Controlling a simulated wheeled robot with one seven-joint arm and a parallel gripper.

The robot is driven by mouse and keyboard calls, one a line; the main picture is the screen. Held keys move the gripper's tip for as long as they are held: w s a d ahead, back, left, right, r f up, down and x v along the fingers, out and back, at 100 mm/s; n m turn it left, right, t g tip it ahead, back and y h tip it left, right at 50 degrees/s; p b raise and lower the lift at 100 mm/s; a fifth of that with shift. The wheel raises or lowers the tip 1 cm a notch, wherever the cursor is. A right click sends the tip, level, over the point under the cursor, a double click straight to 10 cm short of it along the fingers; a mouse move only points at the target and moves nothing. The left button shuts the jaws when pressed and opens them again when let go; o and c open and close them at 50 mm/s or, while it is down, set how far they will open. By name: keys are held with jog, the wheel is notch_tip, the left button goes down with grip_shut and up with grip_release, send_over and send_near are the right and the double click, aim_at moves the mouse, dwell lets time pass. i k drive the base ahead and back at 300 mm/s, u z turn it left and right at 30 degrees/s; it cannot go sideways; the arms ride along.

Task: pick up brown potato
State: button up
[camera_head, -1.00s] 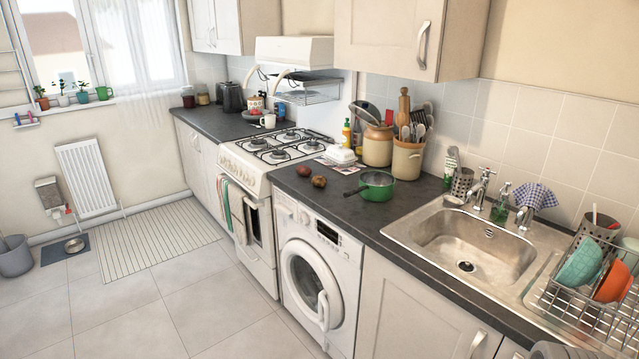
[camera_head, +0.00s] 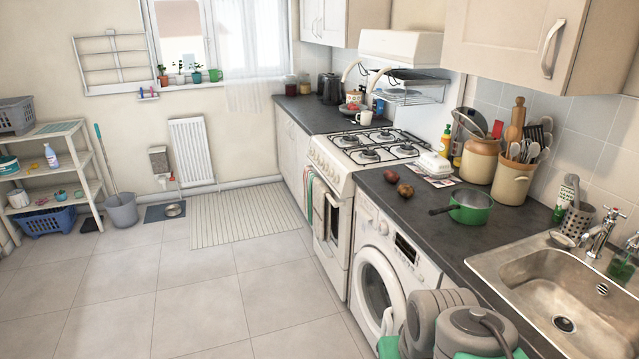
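Two small roundish items lie on the dark counter above the washer, just right of the stove. The brown potato (camera_head: 405,190) is the nearer one, to the right. A reddish one (camera_head: 391,176) lies just behind it to the left. They look close together, with a small gap. My gripper is not in view. Grey and green rounded parts of my own arm show at the bottom right, in front of the washer and below the counter edge.
A green pan (camera_head: 470,207) with a dark handle stands right of the potato. A butter dish (camera_head: 431,165), stoneware jars (camera_head: 481,160) and the stove (camera_head: 368,146) stand behind. The sink (camera_head: 565,300) is at right. The floor (camera_head: 200,300) at left is clear.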

aim_at(405, 190)
jog(key=u, duration=0.8)
jog(key=i, duration=2.6)
jog(key=z, duration=0.45)
